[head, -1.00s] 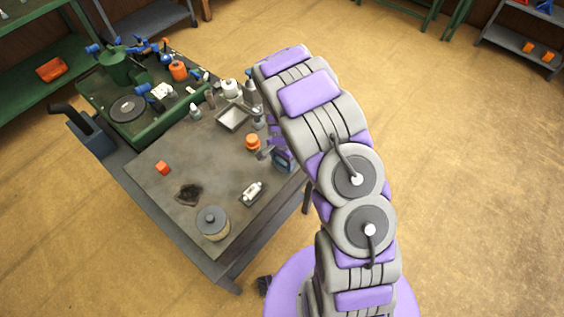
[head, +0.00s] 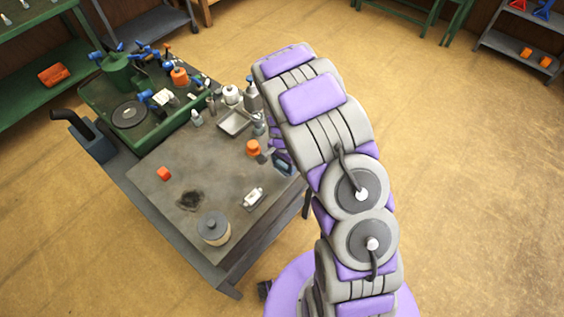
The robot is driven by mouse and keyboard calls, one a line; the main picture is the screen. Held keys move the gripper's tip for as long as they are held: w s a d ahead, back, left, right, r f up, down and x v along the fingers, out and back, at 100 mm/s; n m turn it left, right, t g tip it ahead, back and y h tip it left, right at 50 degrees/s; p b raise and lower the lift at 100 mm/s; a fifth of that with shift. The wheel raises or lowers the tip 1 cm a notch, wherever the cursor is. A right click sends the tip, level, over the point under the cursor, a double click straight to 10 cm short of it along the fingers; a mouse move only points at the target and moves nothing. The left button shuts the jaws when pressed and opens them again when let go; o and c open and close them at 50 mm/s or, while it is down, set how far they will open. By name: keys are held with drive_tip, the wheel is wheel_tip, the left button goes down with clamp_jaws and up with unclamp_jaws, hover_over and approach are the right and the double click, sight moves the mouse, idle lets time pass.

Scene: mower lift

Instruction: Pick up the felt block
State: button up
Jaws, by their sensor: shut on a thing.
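My gripper (head: 279,155) is partly in view at the right edge of the workbench top, beside the arm. Its purple parts show just left of the arm, which hides much of it. It is shut on a small dark blue-grey block (head: 285,164), which I take to be the felt block. The block is small and partly covered, so its felt surface cannot be made out. I cannot tell whether it touches the bench top.
Several bottles stand behind.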

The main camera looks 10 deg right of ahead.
drive_tip(key=s+d+r+p, duration=0.1)
drive_tip(key=s+d, duration=0.2)
drive_tip(key=s, duration=1.1)
drive_tip(key=shift+s+r, duration=0.15)
drive_tip(key=shift+s, duration=0.05)
